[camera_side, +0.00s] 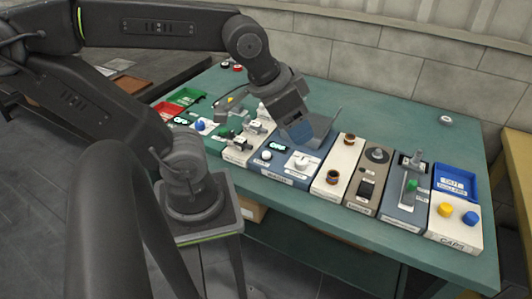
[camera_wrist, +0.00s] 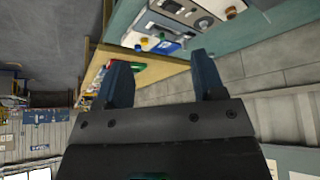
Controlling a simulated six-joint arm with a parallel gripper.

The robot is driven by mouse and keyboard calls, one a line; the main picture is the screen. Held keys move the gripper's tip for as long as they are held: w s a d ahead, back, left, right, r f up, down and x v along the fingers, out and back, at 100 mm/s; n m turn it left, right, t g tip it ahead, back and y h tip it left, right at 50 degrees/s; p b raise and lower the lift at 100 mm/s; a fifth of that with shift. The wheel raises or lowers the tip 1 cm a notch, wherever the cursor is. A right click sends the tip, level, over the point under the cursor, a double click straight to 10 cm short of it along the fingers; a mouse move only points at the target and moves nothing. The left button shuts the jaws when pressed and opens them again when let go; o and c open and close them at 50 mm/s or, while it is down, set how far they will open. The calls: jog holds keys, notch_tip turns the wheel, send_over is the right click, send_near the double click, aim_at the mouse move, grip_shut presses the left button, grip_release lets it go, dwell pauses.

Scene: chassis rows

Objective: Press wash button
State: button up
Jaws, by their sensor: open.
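No label reading "wash" is legible in either view.
Right of it stand a white module with brown round parts (camera_side: 332,177), a module with a black switch (camera_side: 366,188), one with a green-handled lever (camera_side: 410,185), and a blue tray (camera_side: 455,182) behind yellow and blue caps. Left are more modules and a green tray (camera_side: 186,97).

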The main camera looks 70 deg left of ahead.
jog(key=shift+w+a+f, duration=0.1)
jog(key=shift+w+a, duration=0.1)
jog(key=shift+a, duration=0.1)
jog(key=c, duration=0.3)
jog(key=w+a+f+n+g, duration=0.1)
jog(key=a, duration=0.3)
jog(key=w+a+f+n+g, duration=0.1)
jog(key=a+f+n, duration=0.1)
jog(key=a, duration=0.2)
jog(key=w+a+f+n+g+y, duration=0.1)
jog(key=w+a+n, duration=0.1)
jog(key=a, duration=0.1)
jog(key=shift+a+f, duration=0.35)
jog(key=shift+a, duration=0.05)
jog(key=c, duration=0.7)
jog(key=s+a+f+n+g, duration=0.1)
jog(key=a+f, duration=0.1)
jog(key=a, duration=0.1)
jog(key=a+f+n, duration=0.1)
jog(key=a+f, duration=0.1)
jog(key=a, duration=0.2)
jog(key=s+a+f+n+g+h, duration=0.1)
jog(key=a+n, duration=0.1)
jog(key=a, duration=0.2)
jog(key=shift+s+f+g, duration=0.3)
jog(key=shift+f, duration=0.1)
grip_shut()
jog(key=shift+d, duration=0.1)
